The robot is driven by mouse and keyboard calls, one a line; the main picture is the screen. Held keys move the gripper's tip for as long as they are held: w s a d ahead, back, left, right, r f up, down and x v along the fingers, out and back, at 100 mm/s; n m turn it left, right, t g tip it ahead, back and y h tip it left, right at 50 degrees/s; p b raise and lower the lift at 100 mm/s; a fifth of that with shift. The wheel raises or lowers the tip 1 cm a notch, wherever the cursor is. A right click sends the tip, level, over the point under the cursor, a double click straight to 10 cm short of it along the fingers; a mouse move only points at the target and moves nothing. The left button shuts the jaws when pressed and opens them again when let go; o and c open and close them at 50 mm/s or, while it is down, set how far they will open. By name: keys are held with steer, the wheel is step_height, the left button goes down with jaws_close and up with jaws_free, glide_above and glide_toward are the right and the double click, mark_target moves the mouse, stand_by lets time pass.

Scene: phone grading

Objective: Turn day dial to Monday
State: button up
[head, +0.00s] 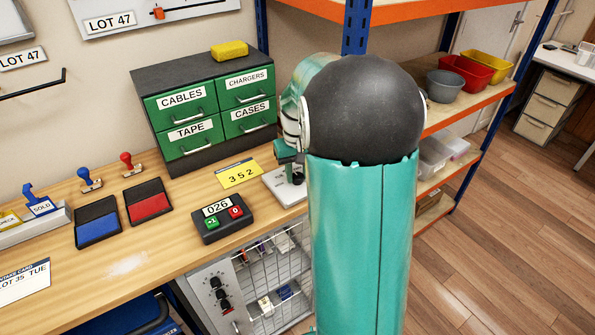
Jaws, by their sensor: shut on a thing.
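My gripper (291,172) is partly hidden behind my own teal arm, at the back right of the wooden bench. It points down over a small white box (278,188) and is shut on the day dial there. The dial is mostly covered by the fingers and arm. Its markings and the day it points to cannot be read.
A yellow card reading 352 (239,175) and a black counter reading 026 (222,217) lie left of the white box. Behind stand green drawers (180,103). Further left are a red ink pad (148,203), a blue ink pad (97,224) and stamps.

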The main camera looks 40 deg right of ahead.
steer(key=n, duration=0.4)
steer(key=shift+r+n, duration=0.1)
steer(key=shift+n, duration=0.3)
steer(key=n, duration=0.3)
steer(key=shift+n, duration=0.3)
steer(key=n, duration=0.4)
steer(key=shift+n, duration=1.9)
steer(key=o, duration=1)
steer(key=shift+c, duration=0.2)
